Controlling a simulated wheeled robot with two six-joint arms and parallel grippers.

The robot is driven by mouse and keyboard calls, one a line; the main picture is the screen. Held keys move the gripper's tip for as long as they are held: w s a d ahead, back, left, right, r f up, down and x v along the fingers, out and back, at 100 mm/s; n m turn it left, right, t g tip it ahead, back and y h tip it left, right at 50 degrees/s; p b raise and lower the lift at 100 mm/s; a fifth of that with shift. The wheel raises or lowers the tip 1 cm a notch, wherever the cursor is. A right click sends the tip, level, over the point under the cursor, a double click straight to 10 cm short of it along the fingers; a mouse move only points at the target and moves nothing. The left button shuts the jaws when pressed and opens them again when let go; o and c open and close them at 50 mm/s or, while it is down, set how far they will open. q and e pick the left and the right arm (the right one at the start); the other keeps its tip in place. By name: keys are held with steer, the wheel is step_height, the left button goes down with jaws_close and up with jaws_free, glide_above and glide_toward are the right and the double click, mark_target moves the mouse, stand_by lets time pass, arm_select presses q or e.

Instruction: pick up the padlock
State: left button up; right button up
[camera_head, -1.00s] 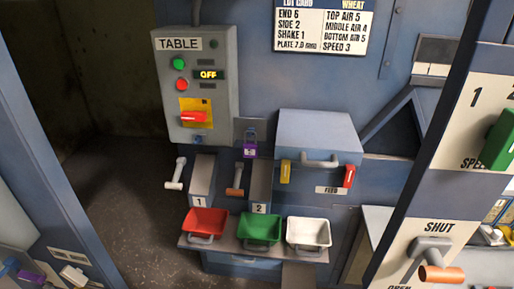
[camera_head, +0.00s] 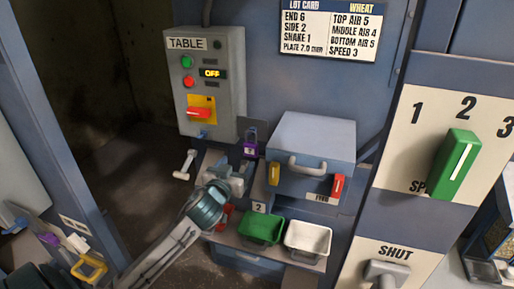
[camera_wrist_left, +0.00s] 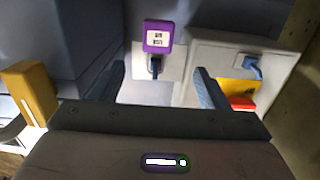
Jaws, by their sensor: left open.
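The purple padlock (camera_head: 249,150) with a white label hangs by its dark shackle on a grey plate beside the TABLE control box. It also shows in the left wrist view (camera_wrist_left: 158,36), upside down and beyond the fingers. My left gripper (camera_wrist_left: 160,85) is open and empty, with the padlock roughly centred beyond the gap between its fingers. In the head view my left gripper (camera_head: 234,172) is just below and left of the padlock, apart from it. My right gripper is not in view.
The TABLE box (camera_head: 208,85) has a red switch on a yellow plate. The FEED box (camera_head: 312,150), with yellow and red clips, stands right of the padlock. Green (camera_head: 261,229) and white (camera_head: 307,240) bins sit below. A large panel (camera_head: 440,150) with a green switch fills the right.

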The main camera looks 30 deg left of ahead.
mark_target(249, 147)
arm_select(q)
steer(key=p+x, duration=0.1)
steer(key=x, duration=0.4)
steer(key=shift+w+p, duration=0.15)
steer(key=shift+p, duration=0.2)
steer(key=p+x, duration=0.3)
steer(key=x, duration=0.1)
steer(key=shift+d+r, duration=0.2)
steer(key=shift+r, duration=0.15)
steer(key=shift+w+f, duration=0.2)
steer(key=shift+w, duration=0.35)
steer(key=shift+s+a, duration=0.1)
steer(key=shift+c, duration=0.9)
steer(key=c, duration=0.9)
steer(key=shift+c, duration=0.2)
